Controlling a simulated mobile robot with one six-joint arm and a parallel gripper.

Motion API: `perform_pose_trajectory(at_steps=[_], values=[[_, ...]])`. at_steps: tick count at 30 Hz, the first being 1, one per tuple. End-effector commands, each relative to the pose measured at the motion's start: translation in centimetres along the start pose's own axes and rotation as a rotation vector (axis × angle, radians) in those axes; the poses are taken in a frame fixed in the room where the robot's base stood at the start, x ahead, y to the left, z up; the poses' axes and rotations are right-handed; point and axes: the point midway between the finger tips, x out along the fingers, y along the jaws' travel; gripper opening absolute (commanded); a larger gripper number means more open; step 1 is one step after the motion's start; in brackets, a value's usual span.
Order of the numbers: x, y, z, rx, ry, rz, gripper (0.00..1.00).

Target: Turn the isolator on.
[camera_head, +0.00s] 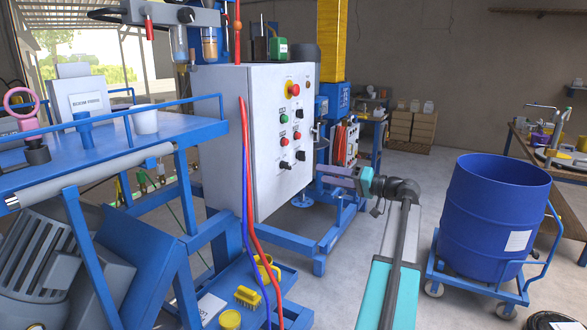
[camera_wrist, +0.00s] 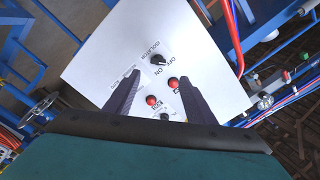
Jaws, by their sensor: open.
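The isolator switch (camera_wrist: 158,60) is a black rotary knob on the white panel face, with ISOLATOR, OFF and ON lettering around it in the wrist view. I cannot tell which mark its handle points to. My gripper (camera_wrist: 158,78) is open and empty, its two dark fingers reaching toward the panel, with the knob just beyond and between the tips. In the head view my gripper (camera_head: 325,176) is in front of the lower right of the control cabinet (camera_head: 225,130), apart from it. That view shows several black knobs, and I cannot tell which is the isolator.
A red emergency stop (camera_head: 293,89) is higher on the panel. Red and blue hoses (camera_head: 247,200) hang at the cabinet's left edge. A blue drum (camera_head: 493,215) on a trolley stands right; floor between is clear.

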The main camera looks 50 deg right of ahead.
Motion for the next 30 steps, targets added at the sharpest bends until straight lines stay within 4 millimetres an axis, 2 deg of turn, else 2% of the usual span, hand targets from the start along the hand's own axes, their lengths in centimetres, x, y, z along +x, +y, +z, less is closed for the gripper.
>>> perform_pose_trajectory(at_steps=[8, 14, 20, 30], values=[[-1.0, 0.4, -0.5, 0.0, 0.012, 0.01, 0.5], [-0.2, 0.6, -0.8, 0.001, 0.016, 0.014, 0.5], [2.0, 0.6, -1.0, 0.0, 0.017, 0.015, 0.5], [6.9, 0.7, -1.1, 0.001, 0.017, 0.016, 0.5]])
